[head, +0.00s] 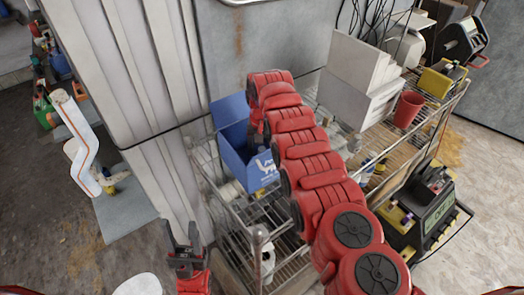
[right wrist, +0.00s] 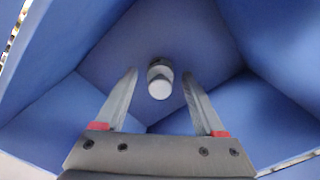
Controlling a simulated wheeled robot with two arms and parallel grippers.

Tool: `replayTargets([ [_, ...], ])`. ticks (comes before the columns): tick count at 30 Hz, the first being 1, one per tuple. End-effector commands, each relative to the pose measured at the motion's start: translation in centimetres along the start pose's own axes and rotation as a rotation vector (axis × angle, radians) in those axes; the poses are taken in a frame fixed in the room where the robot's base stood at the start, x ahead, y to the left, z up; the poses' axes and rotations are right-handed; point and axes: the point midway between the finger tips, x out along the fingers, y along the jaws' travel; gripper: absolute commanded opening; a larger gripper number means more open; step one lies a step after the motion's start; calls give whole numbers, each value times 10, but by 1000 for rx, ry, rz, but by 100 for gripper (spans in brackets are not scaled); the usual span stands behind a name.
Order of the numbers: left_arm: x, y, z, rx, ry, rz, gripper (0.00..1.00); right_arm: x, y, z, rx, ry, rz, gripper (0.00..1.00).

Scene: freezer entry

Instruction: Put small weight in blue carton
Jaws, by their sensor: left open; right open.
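The blue carton (head: 240,150) stands open on the wire shelf, partly hidden behind my right arm. In the right wrist view its blue inner walls (right wrist: 60,115) surround my right gripper (right wrist: 160,74). The small weight (right wrist: 160,84), a grey cylinder with a pale end, is inside the carton, beyond and between the fingertips. The right fingers are open and apart from it. I cannot tell whether the weight rests on the carton's bottom. The right gripper's fingers are hidden in the head view. My left gripper (head: 182,238) is open and empty, low and left of the shelf.
The wire rack (head: 262,236) holds white boxes (head: 352,75), a red cup (head: 407,109) and a yellow-and-black device (head: 441,78). A black case with a display (head: 428,220) is at the right.

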Motion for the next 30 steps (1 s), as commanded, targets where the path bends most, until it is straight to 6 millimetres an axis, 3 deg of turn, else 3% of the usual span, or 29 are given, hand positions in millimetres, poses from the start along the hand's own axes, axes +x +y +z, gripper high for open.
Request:
replayTargets([
  [6, 5, 0, -1, 0, -1, 0, 50, -23, -1, 0, -2, 4, -1, 71],
  [10, -12, 1, 2, 0, -1, 0, 50, -44, -1, -1, -1, 7, -4, 71],
  [15, -20, 1, 4, 0, 0, 0, 50, -69, 0, 0, -1, 1, -1, 71],
  [17, 5, 0, -1, 0, -1, 0, 50, -96, 2, -1, 2, 1, 0, 71],
  [19, 16, -1, -3, 0, 0, 0, 50, -108, 2, 0, 2, -2, 2, 71],
  [24, 28, -1, -5, 0, 0, 0, 50, -119, 0, 1, 1, -1, 1, 71],
  [30, 26, -1, -4, 0, -1, 0, 50, -118, 0, 0, 0, 0, 0, 71],
])
